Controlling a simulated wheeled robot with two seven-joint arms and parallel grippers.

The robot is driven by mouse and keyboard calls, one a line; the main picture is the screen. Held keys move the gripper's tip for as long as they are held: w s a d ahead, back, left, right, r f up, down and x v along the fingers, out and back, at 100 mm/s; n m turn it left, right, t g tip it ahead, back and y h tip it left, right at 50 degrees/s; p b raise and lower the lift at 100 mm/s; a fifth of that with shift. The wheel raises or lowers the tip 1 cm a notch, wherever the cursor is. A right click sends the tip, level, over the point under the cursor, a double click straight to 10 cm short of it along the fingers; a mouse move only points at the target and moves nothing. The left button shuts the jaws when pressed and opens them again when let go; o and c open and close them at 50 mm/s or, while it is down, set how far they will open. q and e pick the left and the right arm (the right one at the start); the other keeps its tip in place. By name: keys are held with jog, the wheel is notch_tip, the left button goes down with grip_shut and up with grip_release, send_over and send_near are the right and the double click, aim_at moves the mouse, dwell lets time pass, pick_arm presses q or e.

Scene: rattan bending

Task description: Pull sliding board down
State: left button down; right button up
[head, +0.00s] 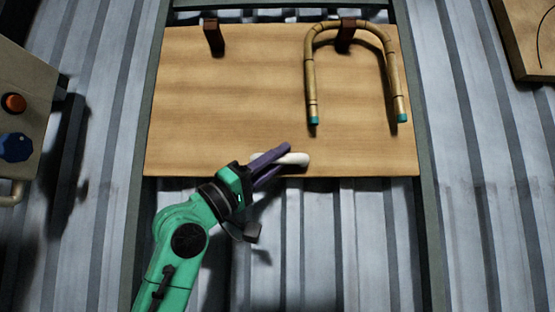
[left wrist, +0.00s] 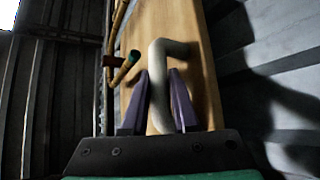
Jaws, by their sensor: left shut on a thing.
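The sliding board (head: 230,95) is a light wooden panel held between two dark vertical rails. A white handle (head: 296,159) sits at its lower edge, near the middle. My left gripper (head: 276,163) has purple fingers and is shut on this handle. In the left wrist view the pale bent handle (left wrist: 163,85) stands between the two purple fingers of the left gripper (left wrist: 160,112), with the board (left wrist: 198,60) behind it. The fingers hide part of the handle. My right gripper is not in view.
A U-shaped rattan piece (head: 311,80) with teal ends hangs on a dark peg at the board's upper right. Another dark peg (head: 214,37) is at upper left. A control box (head: 25,105) with an orange button is at far left. Below the board the corrugated wall is bare.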

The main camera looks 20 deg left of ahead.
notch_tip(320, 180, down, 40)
jog(key=b, duration=4)
pick_arm(q)
notch_tip(320, 180, down, 59)
jog(key=b, duration=0.4)
jog(key=shift+d, duration=0.15)
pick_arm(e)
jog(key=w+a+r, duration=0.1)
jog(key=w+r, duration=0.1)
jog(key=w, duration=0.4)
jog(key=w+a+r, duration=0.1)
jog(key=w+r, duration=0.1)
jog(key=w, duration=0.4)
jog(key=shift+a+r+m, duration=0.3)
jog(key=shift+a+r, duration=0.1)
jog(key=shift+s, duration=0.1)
